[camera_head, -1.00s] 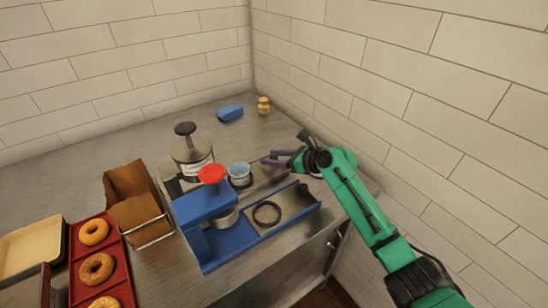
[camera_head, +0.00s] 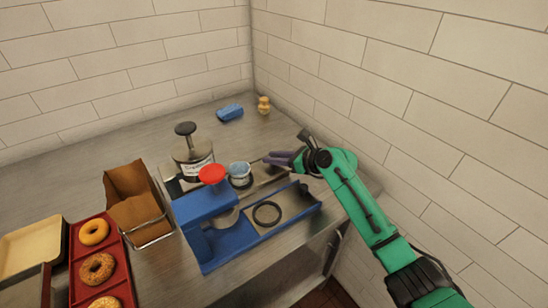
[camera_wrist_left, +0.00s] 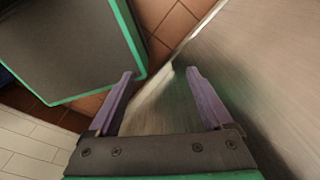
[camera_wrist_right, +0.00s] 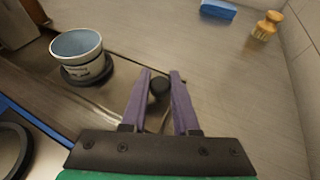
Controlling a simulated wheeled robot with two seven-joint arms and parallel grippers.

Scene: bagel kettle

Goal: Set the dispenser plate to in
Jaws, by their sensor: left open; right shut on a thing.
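The silver dispenser (camera_head: 193,160) with a black top knob stands on the counter, left of a small pale-blue cup (camera_head: 240,169). In the right wrist view, the cup (camera_wrist_right: 77,52) sits on a dark round base over a flat metal plate (camera_wrist_right: 122,88). My right gripper (camera_head: 268,159) is right of the cup, also seen in the right wrist view (camera_wrist_right: 159,80). Its fingers are shut on a small dark knob (camera_wrist_right: 159,86) beside the plate; whether it joins the plate is unclear. My left gripper (camera_wrist_left: 158,72) is open and empty, seen only in its wrist view near a metal edge above the floor.
A blue press (camera_head: 203,205) with a red knob stands in front of the dispenser; a black ring (camera_head: 267,213) lies on its bed. A brown-lined basket (camera_head: 137,200) and a red bagel tray (camera_head: 80,275) are left. A blue sponge (camera_head: 230,112) and wooden brush (camera_head: 263,105) are behind.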

